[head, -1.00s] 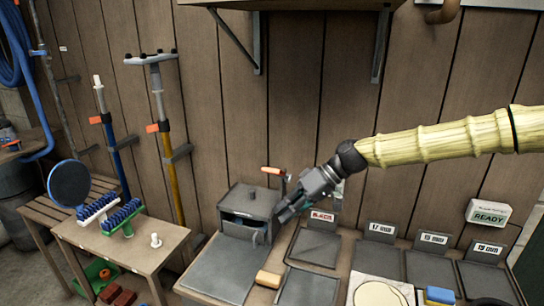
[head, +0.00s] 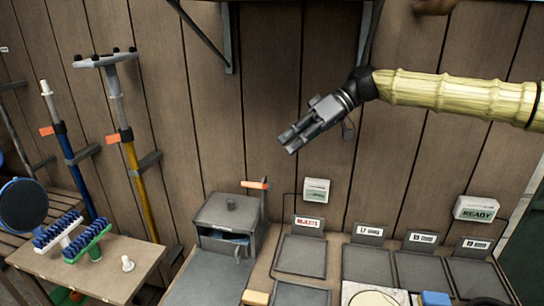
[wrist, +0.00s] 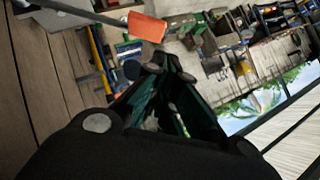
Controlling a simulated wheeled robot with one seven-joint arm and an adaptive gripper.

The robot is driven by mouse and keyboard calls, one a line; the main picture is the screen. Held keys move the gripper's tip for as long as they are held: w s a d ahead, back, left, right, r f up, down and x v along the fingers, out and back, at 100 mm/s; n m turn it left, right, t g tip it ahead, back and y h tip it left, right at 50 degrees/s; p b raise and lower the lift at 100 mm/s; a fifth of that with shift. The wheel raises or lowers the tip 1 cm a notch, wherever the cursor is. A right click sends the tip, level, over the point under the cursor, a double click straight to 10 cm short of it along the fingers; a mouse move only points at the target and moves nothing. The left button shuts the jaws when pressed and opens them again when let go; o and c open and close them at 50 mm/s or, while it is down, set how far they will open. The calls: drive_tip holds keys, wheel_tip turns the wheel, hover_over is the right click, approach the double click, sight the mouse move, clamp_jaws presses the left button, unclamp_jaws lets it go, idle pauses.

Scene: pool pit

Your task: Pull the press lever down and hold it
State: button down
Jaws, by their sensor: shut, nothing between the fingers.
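The press is a grey box (head: 226,222) with a knob on top, standing on the bench against the plank wall in the head view. Its lever has an orange handle (head: 255,185) at the top of an upright grey arm on the box's right side. The orange handle also shows in the wrist view (wrist: 147,27), above and left of the fingers. My gripper (head: 288,145) is shut and empty. In the head view it appears above and to the right of the handle, apart from it. The wrist view shows its dark fingers (wrist: 165,85) close together.
Grey trays (head: 300,256) with label cards line the bench to the right. A white box (head: 316,190) and a READY sign (head: 477,208) stand behind them. A side table (head: 92,264) holds brushes at left. The wall around my gripper is clear.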

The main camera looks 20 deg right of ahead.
sight(264, 186)
drive_tip(key=x, duration=0.3)
drive_tip(key=w+p+x, duration=0.1)
drive_tip(key=x, duration=0.2)
drive_tip(key=p+x, duration=0.1)
drive_tip(key=x, duration=0.2)
drive_tip(key=shift+w+d+f, duration=0.35)
drive_tip(key=shift+f, duration=0.05)
drive_tip(key=shift+s+a+f+p, duration=0.25)
drive_tip(key=shift+a+f+p, duration=0.1)
drive_tip(key=shift+a, duration=0.2)
drive_tip(key=shift+w+a, duration=0.1)
drive_tip(key=shift+w, duration=0.05)
drive_tip(key=shift+f, duration=0.1)
